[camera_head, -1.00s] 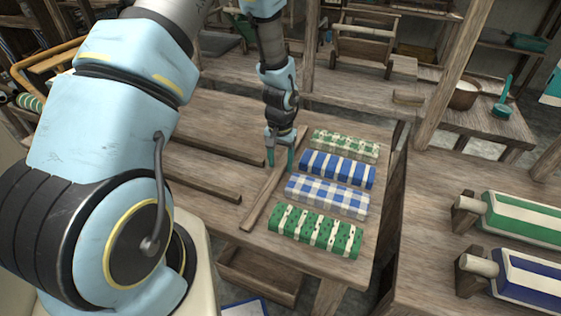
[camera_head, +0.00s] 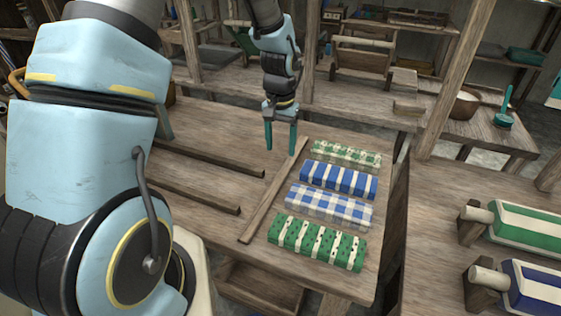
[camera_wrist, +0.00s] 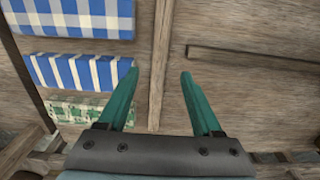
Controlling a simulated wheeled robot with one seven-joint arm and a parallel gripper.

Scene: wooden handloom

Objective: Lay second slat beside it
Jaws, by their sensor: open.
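A long, narrow wooden slat (camera_head: 272,193) lies on the table along the left ends of the folded cloths. Two more slats, an upper one (camera_head: 215,158) and a lower one (camera_head: 195,193), lie roughly parallel to each other on the left of the table, partly hidden by my arm. My gripper (camera_head: 281,149) is open and empty, above the far end of the slat by the cloths. In the wrist view, that slat (camera_wrist: 160,40) runs beneath the gap between the fingers (camera_wrist: 158,73). One other slat (camera_wrist: 250,60) shows at the right.
Several folded cloths lie in a column on the table (camera_head: 225,125): green patterned (camera_head: 346,154), blue striped (camera_head: 339,179), blue checked (camera_head: 328,206) and green striped (camera_head: 317,242). A loom post (camera_head: 450,85) stands behind right. Cloth-wrapped rolls (camera_head: 525,228) are at the right.

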